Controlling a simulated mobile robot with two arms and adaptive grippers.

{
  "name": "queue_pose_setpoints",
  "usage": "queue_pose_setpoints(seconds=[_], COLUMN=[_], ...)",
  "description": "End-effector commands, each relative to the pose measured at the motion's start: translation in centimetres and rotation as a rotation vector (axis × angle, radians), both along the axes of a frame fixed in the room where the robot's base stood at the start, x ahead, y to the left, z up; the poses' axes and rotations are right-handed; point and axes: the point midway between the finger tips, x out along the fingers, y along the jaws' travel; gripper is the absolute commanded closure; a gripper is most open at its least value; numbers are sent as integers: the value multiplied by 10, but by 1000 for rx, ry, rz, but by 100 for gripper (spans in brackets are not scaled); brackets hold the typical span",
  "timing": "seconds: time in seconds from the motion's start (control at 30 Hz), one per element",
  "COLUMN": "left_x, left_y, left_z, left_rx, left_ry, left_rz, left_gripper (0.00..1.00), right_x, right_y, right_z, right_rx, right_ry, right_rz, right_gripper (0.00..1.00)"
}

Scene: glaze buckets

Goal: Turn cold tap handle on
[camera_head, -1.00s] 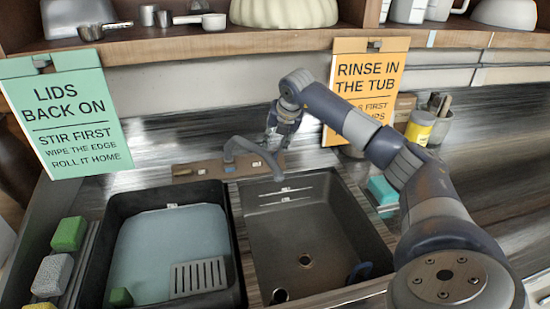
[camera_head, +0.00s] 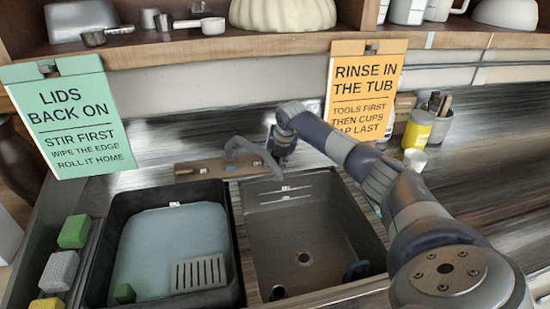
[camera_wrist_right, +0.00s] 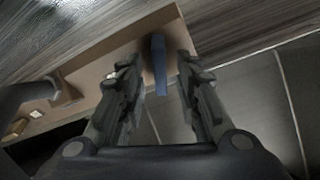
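The tap has a grey curved spout (camera_head: 252,150) on a brown mounting plate (camera_head: 200,169) behind the two basins. In the right wrist view, a blue lever (camera_wrist_right: 158,65), which looks like the cold tap handle, stands up from the brown plate (camera_wrist_right: 95,78). My right gripper (camera_wrist_right: 157,62) is open, with one finger on each side of the blue lever. Gaps show between the lever and both fingers. In the head view my right gripper (camera_head: 279,155) is at the right end of the plate and hides the lever. My left gripper is not in view.
Sponges (camera_head: 60,270) lie at the far left. A shelf (camera_head: 170,50) and hanging signs (camera_head: 365,85) are behind.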

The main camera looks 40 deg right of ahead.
Motion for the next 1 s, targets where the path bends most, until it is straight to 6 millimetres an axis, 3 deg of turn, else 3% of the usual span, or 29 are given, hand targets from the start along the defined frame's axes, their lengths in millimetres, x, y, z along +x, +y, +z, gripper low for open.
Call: queue_pose_setpoints(seconds=[0.33,0.5,1.0], left_x=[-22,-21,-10], left_y=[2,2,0], left_z=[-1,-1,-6], left_rx=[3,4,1], left_ry=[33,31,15], left_rz=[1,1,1], left_gripper=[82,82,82], right_x=[1,1,1], right_y=[0,0,-1], right_z=[-3,-3,-2], right_rx=[-1,0,-68], right_ry=[-1,0,36], right_rz=[0,0,104], right_gripper=[69,100,100])
